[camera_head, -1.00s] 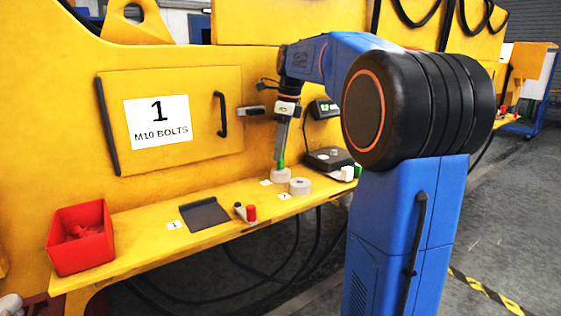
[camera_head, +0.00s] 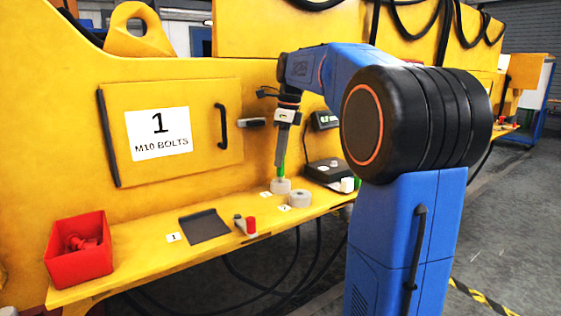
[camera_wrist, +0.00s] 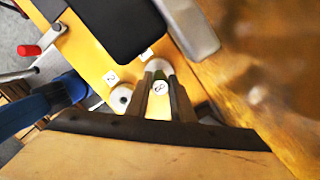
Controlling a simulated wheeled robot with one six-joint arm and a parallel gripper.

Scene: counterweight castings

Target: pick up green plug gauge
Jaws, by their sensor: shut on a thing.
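The green plug gauge (camera_head: 281,170) stands upright at the pale round block (camera_head: 280,186) on the yellow shelf. My gripper (camera_head: 280,163) points down and is shut on the gauge's upper part. In the wrist view the gauge's pale numbered top (camera_wrist: 161,88) shows between my two fingers (camera_wrist: 161,99), with a little green beyond it. The pale block (camera_wrist: 158,66) is partly hidden behind it. The gauge's lower end meets the block's top in the head view; I cannot tell whether it is seated in it or just clear.
A second pale round block (camera_head: 299,199) with a hole stands close to the right. A dark scale (camera_head: 325,171) is behind it. A black mat (camera_head: 204,226), a small red-ended item (camera_head: 249,226) and a red bin (camera_head: 100,262) lie leftward. The yellow wall (camera_head: 262,160) rises close behind.

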